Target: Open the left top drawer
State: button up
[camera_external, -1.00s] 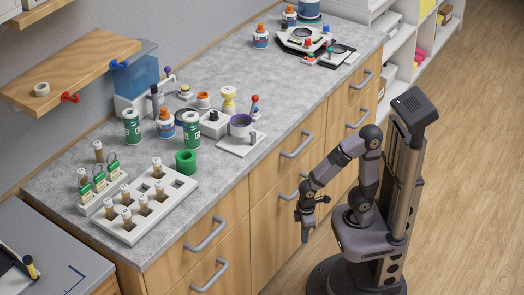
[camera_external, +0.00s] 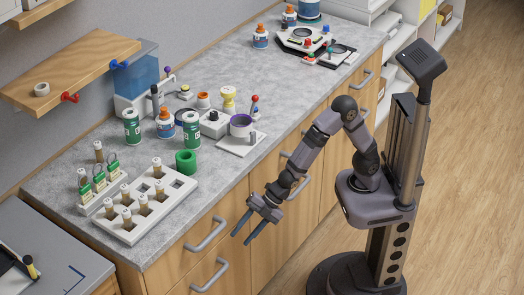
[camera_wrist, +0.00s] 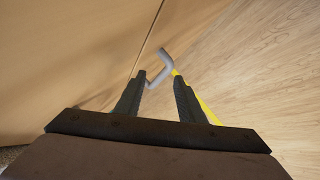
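The left top drawer (camera_external: 176,263) is a wooden front under the near left end of the grey counter, and it looks shut. Its grey bar handle (camera_external: 206,235) stands out from the front. My gripper (camera_external: 241,236) is open and empty, just right of this handle, with its fingers pointing left. In the wrist view, my gripper (camera_wrist: 160,75) shows two dark fingers apart. A grey handle (camera_wrist: 161,67) shows at and beyond the fingertips, partly between them; I cannot tell whether they touch it.
A lower handle (camera_external: 211,275) sits beneath. More handles run along the cabinet to the right. The counter (camera_external: 225,180) above holds bottles and a white vial rack (camera_external: 178,204). The wooden floor (camera_external: 470,200) beside the cabinet is clear.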

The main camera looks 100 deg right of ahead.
aim_at(217, 234)
jog(key=shift+w+a+r+n+t+y+p, duration=0.2)
jog(key=shift+w+a+r+n+t+y, duration=0.45)
jog(key=shift+w+a+r+n+t, duration=0.85)
jog(key=shift+w+a+r+n+t+y+p, duration=0.4)
jog(key=shift+a+r+t+y, duration=0.4)
jog(key=shift+r, duration=1.35)
jog(key=shift+w+a+r+n+t+y+p, duration=0.1)
jog(key=shift+w+a+r+n+t+y, duration=0.45)
jog(key=shift+w+a+r+n+t, duration=0.95)
jog(key=shift+s+d+r+m, duration=0.35)
jog(key=shift+s+r+m, duration=0.1)
jog(key=shift+m, duration=0.25)
jog(key=shift+w, duration=0.1)
jog(key=shift+f+x, duration=0.2)
jog(key=shift+x, duration=3.35)
jog(key=shift+a, duration=0.1)
grip_shut()
